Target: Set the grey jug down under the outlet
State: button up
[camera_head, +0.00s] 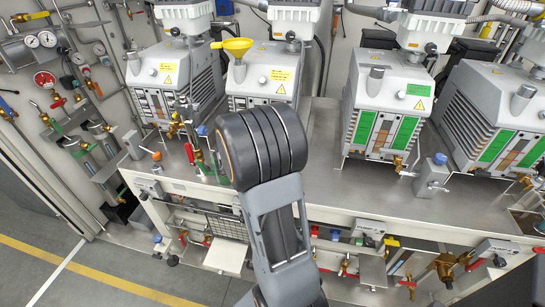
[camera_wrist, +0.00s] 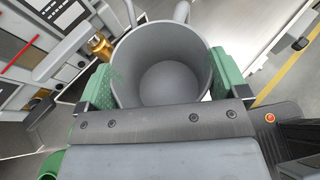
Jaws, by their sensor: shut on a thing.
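In the wrist view the grey jug (camera_wrist: 165,45) is seen from above, with its round mouth open and its inside empty. The green fingers of my gripper (camera_wrist: 162,78) are shut on it from both sides. The jug's handle (camera_wrist: 182,12) is at its far side. A brass outlet fitting (camera_wrist: 100,45) is just left of the jug's rim, near a pump front with level windows; the jug does not appear to be under it.
Several grey vacuum pumps, one with green panels (camera_head: 395,100), stand in a row on a metal bench (camera_head: 330,185). Valves and pipes crowd the bench front and the left wall, with gauges (camera_head: 40,40). Bare bench top is right of my arm.

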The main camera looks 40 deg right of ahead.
jog(key=shift+w+a+r, duration=0.1)
jog(key=shift+a, duration=0.2)
notch_tip(320, 180, down, 7)
jog(key=b, duration=0.5)
jog(key=shift+w+d+r+p, duration=0.2)
jog(key=shift+w+d, duration=0.2)
jog(key=shift+d, duration=0.2)
jog(key=shift+w+d+r+p, duration=0.2)
jog(key=shift+w+d, duration=0.15)
jog(key=shift+d, duration=0.25)
jog(key=shift+w+d, duration=0.5)
jog(key=shift+d, duration=0.2)
jog(key=shift+w+d, duration=0.45)
jog(key=shift+d, duration=0.2)
jog(key=shift+f, duration=0.25)
jog(key=shift+f, duration=0.25)
jog(key=o, duration=0.6)
jog(key=shift+o, duration=0.2)
jog(key=p+v, duration=0.1)
jog(key=v, duration=1.3)
jog(key=shift+p, duration=0.3)
